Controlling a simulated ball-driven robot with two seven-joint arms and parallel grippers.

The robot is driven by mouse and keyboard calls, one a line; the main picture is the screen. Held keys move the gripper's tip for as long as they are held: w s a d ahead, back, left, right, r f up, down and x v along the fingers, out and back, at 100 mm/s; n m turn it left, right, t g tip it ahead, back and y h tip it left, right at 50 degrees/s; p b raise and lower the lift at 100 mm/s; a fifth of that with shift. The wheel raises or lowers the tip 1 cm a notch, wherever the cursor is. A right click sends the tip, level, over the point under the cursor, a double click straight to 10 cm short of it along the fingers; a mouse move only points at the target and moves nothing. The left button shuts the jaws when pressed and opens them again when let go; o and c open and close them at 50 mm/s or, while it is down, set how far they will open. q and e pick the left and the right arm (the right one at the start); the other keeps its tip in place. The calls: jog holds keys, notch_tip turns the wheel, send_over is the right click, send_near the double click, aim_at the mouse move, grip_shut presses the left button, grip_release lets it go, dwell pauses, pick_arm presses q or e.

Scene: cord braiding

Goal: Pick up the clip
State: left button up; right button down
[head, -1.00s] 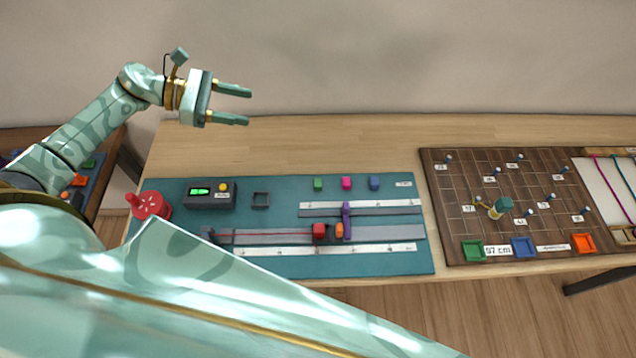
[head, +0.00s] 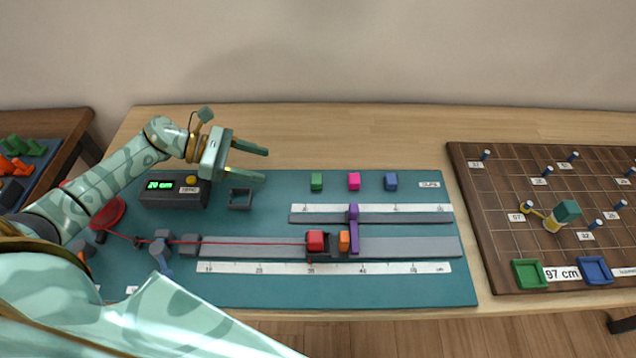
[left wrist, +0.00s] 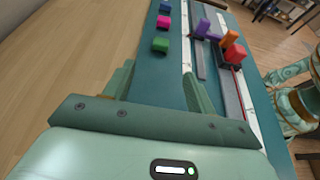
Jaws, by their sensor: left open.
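Three small clip-like blocks stand in a row at the back of the teal mat (head: 400,290): a green one (head: 316,182), a pink one (head: 354,181) and a blue one (head: 391,181). They also show in the left wrist view as green (left wrist: 160,44), pink (left wrist: 164,22) and blue (left wrist: 165,6). My left gripper (head: 265,165) is open and empty, above the mat's back edge and left of the green block. In the left wrist view the blocks lie beyond its open fingers (left wrist: 158,83). My right gripper is not seen.
A rail carries a red block (head: 316,240), an orange block (head: 344,241) and a purple upright (head: 354,228), with a red cord running left. A display box (head: 173,192) and an empty square holder (head: 240,199) are nearby. A pegged brown board (head: 500,240) lies right.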

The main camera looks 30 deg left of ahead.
aim_at(310, 184)
pick_arm(q)
jog(key=x, duration=1.3)
jog(key=shift+s+d, duration=0.1)
jog(key=c, duration=1)
